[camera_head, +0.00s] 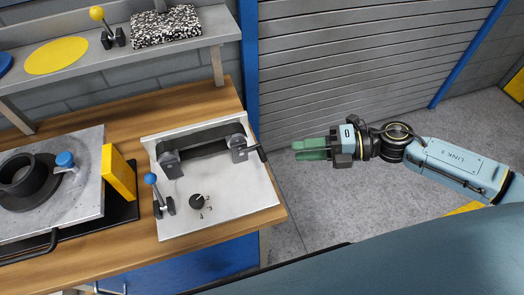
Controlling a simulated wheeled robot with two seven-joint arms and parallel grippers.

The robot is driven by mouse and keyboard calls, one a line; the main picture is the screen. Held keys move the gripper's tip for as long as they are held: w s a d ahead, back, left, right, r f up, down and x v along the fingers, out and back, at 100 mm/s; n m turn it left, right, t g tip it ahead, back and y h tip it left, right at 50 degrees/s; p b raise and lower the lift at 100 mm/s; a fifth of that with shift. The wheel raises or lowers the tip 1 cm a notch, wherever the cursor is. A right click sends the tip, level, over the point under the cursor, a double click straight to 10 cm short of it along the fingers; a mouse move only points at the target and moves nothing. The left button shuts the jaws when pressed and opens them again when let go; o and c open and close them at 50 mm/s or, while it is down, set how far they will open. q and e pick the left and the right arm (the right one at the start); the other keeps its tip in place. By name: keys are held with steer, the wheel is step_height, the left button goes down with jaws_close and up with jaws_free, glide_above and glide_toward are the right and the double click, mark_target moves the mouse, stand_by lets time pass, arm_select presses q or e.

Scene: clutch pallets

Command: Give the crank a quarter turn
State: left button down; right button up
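The crank (251,151) is a dark arm with a black handle at the right end of a black belt on a light metal panel (233,188). Its handle sticks out past the panel's right edge. My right gripper (296,150) has green fingers and points left, in the air right of the handle, with a visible gap between them. It touches nothing that I can see. Its fingers lie close together in this view, and whether they are open is unclear. My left gripper is out of view.
The panel also bears a blue-knobbed lever (151,180) and a black dial (197,202). A metal plate with a black ring (26,182) and a yellow block (120,172) lie left on the wooden bench (120,240). A shelf (90,70) hangs above. Floor right of the bench is clear.

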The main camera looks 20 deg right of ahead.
mark_target(262, 152)
steer(key=p+x, duration=0.1)
steer(key=x, duration=0.9)
steer(key=shift+w+a, duration=0.15)
steer(key=shift+a, duration=0.1)
